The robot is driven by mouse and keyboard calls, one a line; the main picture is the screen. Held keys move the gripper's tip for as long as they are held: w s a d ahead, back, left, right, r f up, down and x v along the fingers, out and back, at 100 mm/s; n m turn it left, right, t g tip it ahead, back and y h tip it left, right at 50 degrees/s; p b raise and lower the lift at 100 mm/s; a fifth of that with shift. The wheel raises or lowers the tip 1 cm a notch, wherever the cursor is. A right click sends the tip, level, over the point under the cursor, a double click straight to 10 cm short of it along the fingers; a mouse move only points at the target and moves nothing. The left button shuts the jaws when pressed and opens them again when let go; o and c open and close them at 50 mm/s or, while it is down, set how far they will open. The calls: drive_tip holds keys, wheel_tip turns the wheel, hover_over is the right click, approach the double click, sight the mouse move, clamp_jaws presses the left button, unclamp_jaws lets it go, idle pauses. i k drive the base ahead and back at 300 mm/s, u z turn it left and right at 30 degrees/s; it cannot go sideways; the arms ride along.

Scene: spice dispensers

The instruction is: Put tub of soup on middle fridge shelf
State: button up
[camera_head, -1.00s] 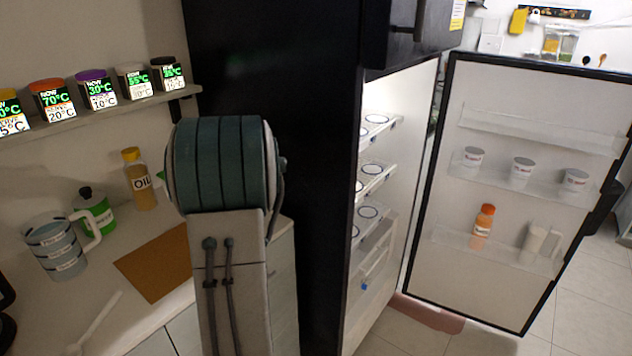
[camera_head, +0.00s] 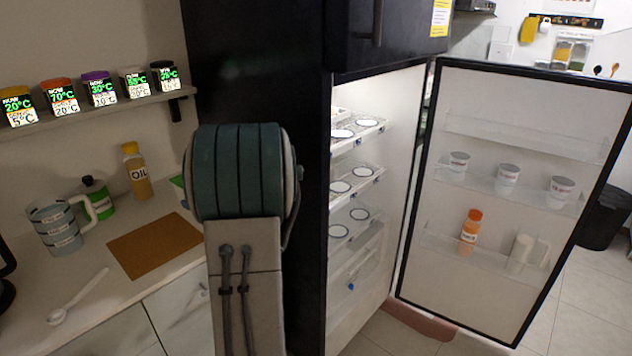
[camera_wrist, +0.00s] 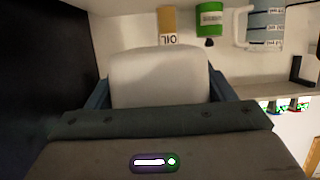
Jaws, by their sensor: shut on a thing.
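My gripper (camera_wrist: 160,88) is shut on a pale, smooth, rounded tub (camera_wrist: 158,68), with one dark blue finger on each side, in the wrist view. Its label is not visible. In the head view my arm hides the gripper and the tub. The fridge (camera_head: 405,120) stands open to the right of my arm. Its middle shelf (camera_head: 362,177) carries round ring marks and looks empty where it shows.
The open fridge door (camera_head: 480,195) holds small tubs, an orange bottle (camera_head: 470,232) and a white jug (camera_head: 520,252). The fridge's dark side wall (camera_head: 262,70) stands close behind my arm. The counter at left carries an oil bottle (camera_head: 137,172), a measuring jug (camera_head: 57,228) and a brown board (camera_head: 152,246).

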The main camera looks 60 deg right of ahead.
sight(334, 184)
drive_tip(key=u, duration=1.1)
drive_tip(key=k, duration=1.8)
drive_tip(key=z, duration=1.9)
drive_tip(key=i, duration=0.55)
